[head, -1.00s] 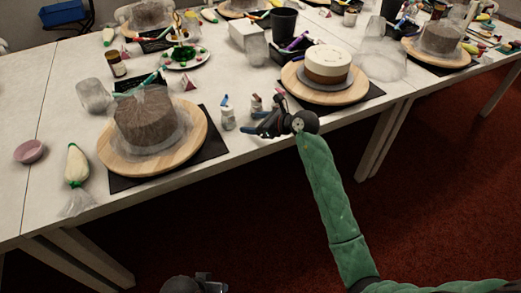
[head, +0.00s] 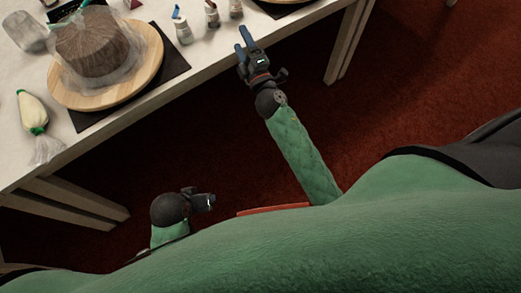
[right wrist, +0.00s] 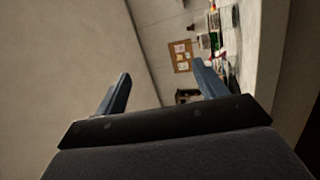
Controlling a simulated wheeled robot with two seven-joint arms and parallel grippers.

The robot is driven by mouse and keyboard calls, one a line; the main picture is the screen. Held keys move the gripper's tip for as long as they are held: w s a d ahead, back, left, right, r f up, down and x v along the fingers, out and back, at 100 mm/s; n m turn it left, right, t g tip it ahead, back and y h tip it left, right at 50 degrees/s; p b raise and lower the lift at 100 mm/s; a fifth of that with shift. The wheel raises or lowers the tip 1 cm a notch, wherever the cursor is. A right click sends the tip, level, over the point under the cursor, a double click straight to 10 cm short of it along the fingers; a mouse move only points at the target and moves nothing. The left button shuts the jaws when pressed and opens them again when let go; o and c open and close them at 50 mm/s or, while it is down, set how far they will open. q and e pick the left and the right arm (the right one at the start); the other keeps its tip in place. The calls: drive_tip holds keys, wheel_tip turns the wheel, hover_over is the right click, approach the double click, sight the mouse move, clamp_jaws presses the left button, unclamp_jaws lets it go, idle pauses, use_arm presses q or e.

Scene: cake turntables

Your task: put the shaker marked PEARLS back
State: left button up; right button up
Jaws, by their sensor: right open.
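My right gripper (head: 244,46) is open and empty, just off the front edge, apart from the shakers. Its two blue fingers are spread in the right wrist view (right wrist: 161,76), with nothing between them. My left gripper (head: 209,202) is low over the floor, away from the table; its jaws are unclear.
A wrapped brown cake (head: 92,48) sits on a round wooden turntable (head: 140,80) over a black mat (head: 176,66). A piping bag (head: 33,112) lies at left on the white table (head: 62,143). Red carpet (head: 400,80) is clear in front.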

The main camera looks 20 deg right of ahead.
drive_tip(key=s+d+f+m+g+h, duration=0.2)
drive_tip(key=s+f+m+g+h, duration=0.2)
drive_tip(key=s+f+m+g, duration=0.9)
drive_tip(key=s+a+f+m+g+y, duration=0.1)
drive_tip(key=s+a+f+g+y, duration=0.25)
drive_tip(key=s, duration=0.65)
drive_tip(key=s+a+f+m+g+y, duration=0.15)
drive_tip(key=s+a+f, duration=0.25)
drive_tip(key=s+f, duration=0.4)
use_arm(q)
drive_tip(key=s+a+r+g+y+p, duration=0.1)
drive_tip(key=a+r+p, duration=0.2)
drive_tip(key=a+r, duration=0.1)
drive_tip(key=shift+s+a+r, duration=0.3)
drive_tip(key=shift+s+r, duration=0.1)
drive_tip(key=shift+r, duration=0.15)
use_arm(e)
drive_tip(key=s+d+r+g+h, duration=0.1)
drive_tip(key=s+d+r, duration=0.2)
drive_tip(key=d+r, duration=0.1)
drive_tip(key=shift+d+r+h, duration=0.25)
drive_tip(key=shift+r+h, duration=0.15)
drive_tip(key=shift+r, duration=0.5)
use_arm(q)
drive_tip(key=shift+n, duration=0.3)
